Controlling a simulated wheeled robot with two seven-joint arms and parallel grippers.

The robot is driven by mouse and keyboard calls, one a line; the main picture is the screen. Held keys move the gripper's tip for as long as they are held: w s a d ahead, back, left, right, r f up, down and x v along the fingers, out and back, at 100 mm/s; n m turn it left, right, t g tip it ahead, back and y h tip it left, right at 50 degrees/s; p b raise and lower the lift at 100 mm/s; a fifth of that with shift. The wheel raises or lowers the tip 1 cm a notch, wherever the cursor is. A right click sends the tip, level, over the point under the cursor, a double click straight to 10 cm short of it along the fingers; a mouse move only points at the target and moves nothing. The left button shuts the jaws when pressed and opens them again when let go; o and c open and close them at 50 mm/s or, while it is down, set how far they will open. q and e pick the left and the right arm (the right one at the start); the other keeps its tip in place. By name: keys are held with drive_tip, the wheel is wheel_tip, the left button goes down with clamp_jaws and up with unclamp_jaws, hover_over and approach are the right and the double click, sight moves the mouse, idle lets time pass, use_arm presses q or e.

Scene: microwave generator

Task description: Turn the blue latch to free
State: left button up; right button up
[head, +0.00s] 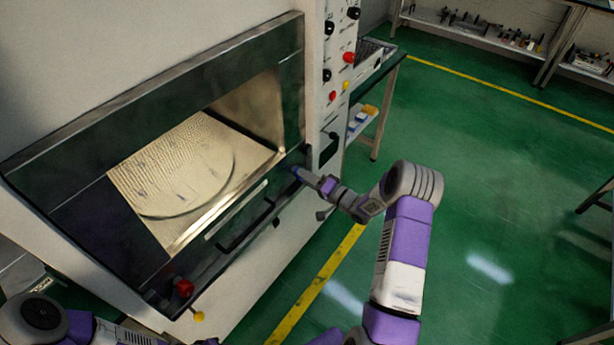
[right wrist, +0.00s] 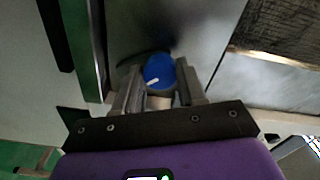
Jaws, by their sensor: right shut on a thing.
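The blue latch (right wrist: 158,72) is a round blue knob with a white mark, on the dark front of the microwave generator. In the right wrist view it sits between the two fingers of my right gripper (right wrist: 158,92), which are shut on it. In the head view my right gripper (head: 304,175) reaches the right end of the machine's front, and only a little of the blue shows there. My left arm shows at the lower left, but its gripper is out of view.
The machine's window (head: 195,165) shows a lit chamber with a round plate. A red knob (head: 184,287) and a yellow knob (head: 198,316) sit at the lower left of the front. A control panel (head: 335,80) stands right of the window. Green floor at the right is open.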

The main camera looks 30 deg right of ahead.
drive_tip(key=shift+m, duration=1.1)
drive_tip(key=shift+a+p, duration=0.1)
drive_tip(key=shift+p, duration=0.2)
drive_tip(key=o, duration=1.1)
drive_tip(key=shift+s, duration=0.1)
drive_tip(key=v, duration=0.7)
drive_tip(key=shift+s+p, duration=0.2)
drive_tip(key=shift+p, duration=0.2)
